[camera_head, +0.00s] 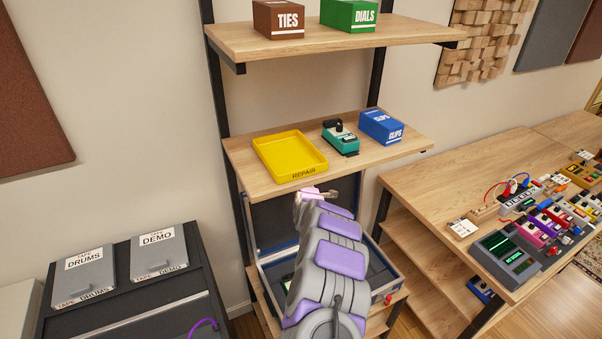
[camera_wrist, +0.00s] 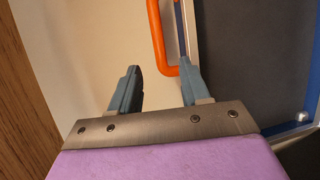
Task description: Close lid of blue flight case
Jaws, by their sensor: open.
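The blue flight case (camera_head: 264,268) sits open on the low shelf, partly hidden behind my arm. Its dark-lined lid (camera_head: 274,222) stands up at the back, under the middle shelf. In the wrist view, the lid's dark inner face (camera_wrist: 255,60) fills the right side, with a silver edge and blue trim. An orange handle (camera_wrist: 157,30) sticks out beside that edge. My gripper (camera_wrist: 160,72) is open, its two fingers apart. The handle's lower end lies near the right finger; whether they touch I cannot tell. In the head view, my arm hides most of the case's inside.
Above the case, the middle shelf (camera_head: 240,162) holds a yellow tray (camera_head: 302,166), a green pedal (camera_head: 341,138) and a blue CLIPS box (camera_head: 381,127). A workbench (camera_head: 425,190) with pedals stands right. A dark cabinet (camera_head: 190,268) with two tape boxes stands left.

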